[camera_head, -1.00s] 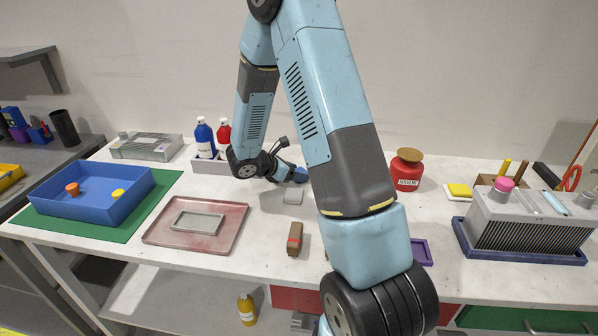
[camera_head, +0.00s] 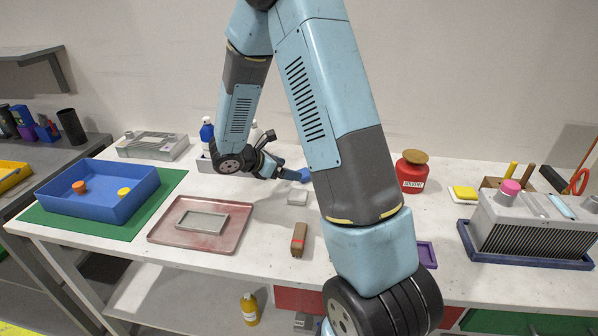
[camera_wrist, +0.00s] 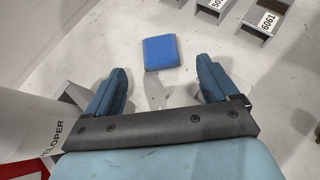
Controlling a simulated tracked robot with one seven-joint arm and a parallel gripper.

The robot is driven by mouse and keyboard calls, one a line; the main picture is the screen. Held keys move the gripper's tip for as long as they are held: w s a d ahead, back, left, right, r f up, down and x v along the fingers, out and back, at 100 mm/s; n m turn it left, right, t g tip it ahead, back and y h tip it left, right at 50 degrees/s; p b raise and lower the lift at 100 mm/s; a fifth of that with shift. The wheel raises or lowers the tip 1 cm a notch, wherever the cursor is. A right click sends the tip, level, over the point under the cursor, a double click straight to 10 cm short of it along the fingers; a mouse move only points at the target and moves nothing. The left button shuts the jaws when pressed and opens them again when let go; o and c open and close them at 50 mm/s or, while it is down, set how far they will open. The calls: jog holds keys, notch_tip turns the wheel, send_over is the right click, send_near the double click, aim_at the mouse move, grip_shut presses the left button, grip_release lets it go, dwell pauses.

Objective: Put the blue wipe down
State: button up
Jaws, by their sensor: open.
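The blue wipe (camera_wrist: 161,53) is a flat blue square. In the wrist view it lies on the pale bench top beyond my fingertips, with a gap between it and both fingers. My gripper (camera_wrist: 160,72) is open, its two dark blue fingers apart with nothing between them. In the head view my gripper (camera_head: 284,171) is low over the back of the bench. A small blue patch at its right, seemingly the wipe (camera_head: 305,175), shows there, partly hidden by my upper arm.
A white developer bottle (camera_wrist: 38,125) stands close left of my gripper in the wrist view. Labelled grey blocks (camera_wrist: 262,22) are at upper right. In the head view a grey block (camera_head: 297,198), a brown brush-like block (camera_head: 299,239) and a red tray (camera_head: 160,236) are nearer the front.

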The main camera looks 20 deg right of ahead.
jog(key=v, duration=0.5)
jog(key=s+r+m+t+y, duration=0.1)
jog(key=s+r+m+y, duration=0.4)
jog(key=s+r+m, duration=0.5)
jog(key=s+a+r+m+t+y, duration=0.1)
jog(key=s+r+m+t+y, duration=0.1)
jog(key=s+r+m+y, duration=0.4)
jog(key=s+r+m, duration=0.4)
jog(key=s+r, duration=0.2)
jog(key=s, duration=0.4)
jog(key=shift+s+r+t, duration=0.25)
jog(key=shift+r+t, duration=0.05)
jog(key=shift+r, duration=0.1)
jog(key=shift+a, duration=0.15)
jog(key=shift+w, duration=0.1)
